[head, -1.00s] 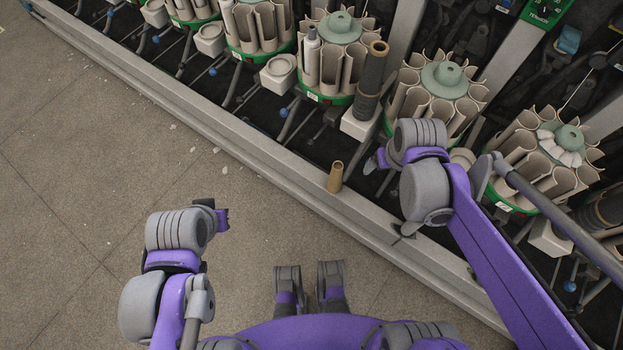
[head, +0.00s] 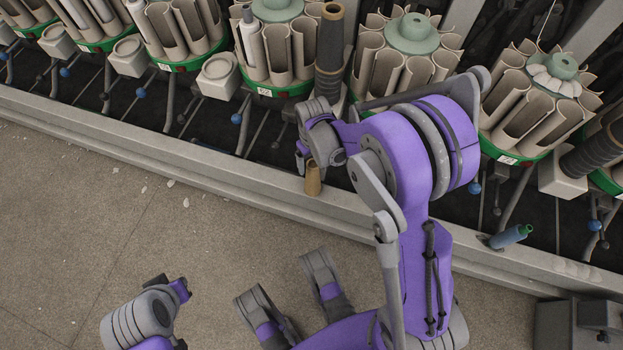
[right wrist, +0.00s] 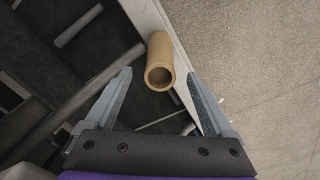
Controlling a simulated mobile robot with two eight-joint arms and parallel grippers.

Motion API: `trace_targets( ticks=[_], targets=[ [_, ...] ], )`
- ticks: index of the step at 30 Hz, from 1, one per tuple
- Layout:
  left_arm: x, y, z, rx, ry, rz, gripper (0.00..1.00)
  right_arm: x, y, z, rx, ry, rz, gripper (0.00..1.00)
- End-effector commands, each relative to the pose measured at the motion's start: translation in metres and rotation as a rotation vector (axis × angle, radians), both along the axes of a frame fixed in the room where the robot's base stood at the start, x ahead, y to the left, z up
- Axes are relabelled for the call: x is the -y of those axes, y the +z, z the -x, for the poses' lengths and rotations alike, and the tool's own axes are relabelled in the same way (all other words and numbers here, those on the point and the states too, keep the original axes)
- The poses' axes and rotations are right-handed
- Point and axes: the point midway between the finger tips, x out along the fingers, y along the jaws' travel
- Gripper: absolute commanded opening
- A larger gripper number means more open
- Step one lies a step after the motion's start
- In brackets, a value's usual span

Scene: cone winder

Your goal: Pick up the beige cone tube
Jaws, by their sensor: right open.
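The beige cone tube (head: 313,180) stands on the grey ledge along the front of the machine, partly hidden by my right gripper in the head view. In the right wrist view the tube (right wrist: 159,62) lies just ahead of the fingertips, with its open end facing the camera. My right gripper (right wrist: 163,75) is open and empty, its fingers to either side of the line to the tube and not touching it. My left gripper (head: 182,290) is at the lower left over the floor, away from the tube; its fingers are unclear.
Green-rimmed carousels with beige holders (head: 400,70) line the back, with a tall dark cone (head: 330,60) between two of them. A teal-tipped tube (head: 510,236) lies on the ledge (head: 440,235) at right.

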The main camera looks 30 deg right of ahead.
Motion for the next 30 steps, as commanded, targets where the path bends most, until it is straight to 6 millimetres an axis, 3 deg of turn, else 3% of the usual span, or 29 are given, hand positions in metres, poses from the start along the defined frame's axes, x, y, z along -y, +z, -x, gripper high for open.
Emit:
trace_targets(
  ticks=[5,13,20,30],
  targets=[
    [0.0,-0.006,-0.001,-0.002,0.0,0.0,0.0,0.0,-0.012,0.001,0.0,0.0,0.0,0.88],
    [0.0,-0.022,-0.003,-0.005,0.0,0.0,0.0,0.001,-0.051,0.001,0.0,0.0,0.0,0.88],
    [0.0,-0.022,-0.003,-0.005,0.0,0.0,0.0,0.001,-0.053,0.001,0.001,0.0,0.0,0.88],
    [0.0,-0.022,-0.003,-0.005,0.0,0.0,0.0,0.001,-0.053,0.001,0.001,0.0,0.0,0.3]
  ],
)
